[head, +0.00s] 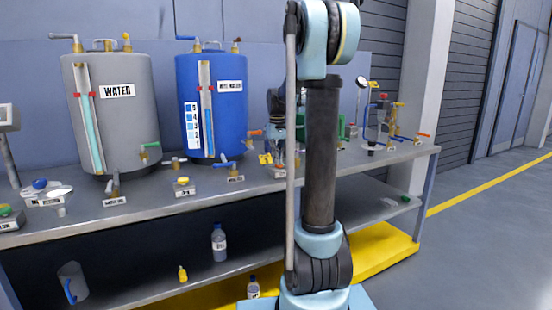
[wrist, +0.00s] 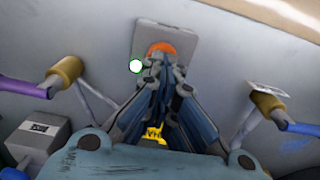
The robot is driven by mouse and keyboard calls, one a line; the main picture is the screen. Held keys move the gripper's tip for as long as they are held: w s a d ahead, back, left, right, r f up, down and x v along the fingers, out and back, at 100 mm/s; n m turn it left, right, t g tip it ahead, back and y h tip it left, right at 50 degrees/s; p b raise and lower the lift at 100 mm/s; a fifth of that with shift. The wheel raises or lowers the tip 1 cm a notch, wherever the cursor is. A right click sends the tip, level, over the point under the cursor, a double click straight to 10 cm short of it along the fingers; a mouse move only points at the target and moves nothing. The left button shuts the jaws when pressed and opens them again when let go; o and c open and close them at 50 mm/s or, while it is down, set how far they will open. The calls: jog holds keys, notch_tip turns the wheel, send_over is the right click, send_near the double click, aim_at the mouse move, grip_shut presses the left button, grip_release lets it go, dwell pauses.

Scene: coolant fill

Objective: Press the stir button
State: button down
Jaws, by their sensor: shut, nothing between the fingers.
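In the wrist view an orange-red round button (wrist: 161,48) sits on a grey plate (wrist: 150,30). No label can be read on it, so I cannot tell if it is the stir button. My gripper (wrist: 163,68) is shut and empty, with its fingertips at the lower edge of the button in the picture. I cannot tell whether they touch it. The fingers hide part of the button and plate. A white round spot with a green rim (wrist: 136,66) shows left of the fingertips. In the head view my arm hides this area.
A grey water tank (head: 130,125) and a blue tank (head: 230,130) stand on the bench (head: 150,207). Valves with a purple handle (wrist: 22,88) and a blue handle (wrist: 303,129) flank my gripper.

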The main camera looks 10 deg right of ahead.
jog(key=shift+s+f, duration=0.1)
jog(key=shift+f, duration=0.25)
jog(key=shift+r, duration=0.15)
notch_tip(320, 180, up, 14)
dwell(0.5)
jog(key=s+f+m+t, duration=0.1)
jog(key=s+f, duration=0.4)
jog(key=s, duration=0.5)
jog(key=s+f+m, duration=0.1)
jog(key=s+f, duration=0.4)
jog(key=s, duration=0.6)
jog(key=s+f+m+t, duration=0.1)
jog(key=s+f, duration=1.4)
jog(key=f, duration=0.2)
jog(key=shift+f, duration=0.2)
